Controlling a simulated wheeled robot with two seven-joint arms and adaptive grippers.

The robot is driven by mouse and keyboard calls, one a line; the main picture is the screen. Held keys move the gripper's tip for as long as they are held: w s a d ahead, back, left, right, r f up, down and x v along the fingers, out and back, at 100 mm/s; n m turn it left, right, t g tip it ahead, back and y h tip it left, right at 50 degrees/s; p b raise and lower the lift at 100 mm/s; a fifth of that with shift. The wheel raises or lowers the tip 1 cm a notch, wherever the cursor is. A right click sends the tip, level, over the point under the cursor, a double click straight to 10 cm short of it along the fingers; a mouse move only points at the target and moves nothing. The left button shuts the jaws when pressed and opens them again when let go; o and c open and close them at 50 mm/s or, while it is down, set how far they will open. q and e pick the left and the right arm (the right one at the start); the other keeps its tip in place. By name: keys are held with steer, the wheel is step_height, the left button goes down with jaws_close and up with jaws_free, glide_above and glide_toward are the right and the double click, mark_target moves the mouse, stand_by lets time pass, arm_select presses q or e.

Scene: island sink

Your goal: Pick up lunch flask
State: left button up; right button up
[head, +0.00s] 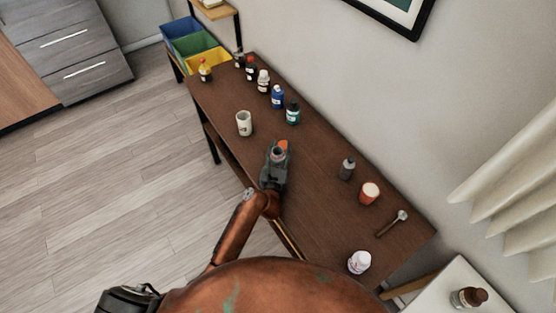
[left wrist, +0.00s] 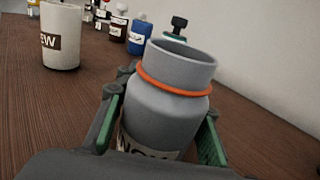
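The lunch flask is the grey, wide-mouthed container with an orange ring at its neck (left wrist: 172,108) in the left wrist view. It stands on the brown table, and its label is partly hidden low down. In the head view the left gripper (head: 275,161) is over the table's front edge side. My right gripper is not in view.
Several bottles, including a blue one (head: 277,97) and a green one (head: 292,114), line the back. A dark bottle (head: 346,169), red-orange cup (head: 369,193), hammer-like tool (head: 392,223) and white jar (head: 359,262) lie to the right.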

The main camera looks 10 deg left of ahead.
arm_select(q)
jaws_close()
steer(key=shift+r, duration=0.25)
stand_by(0.4)
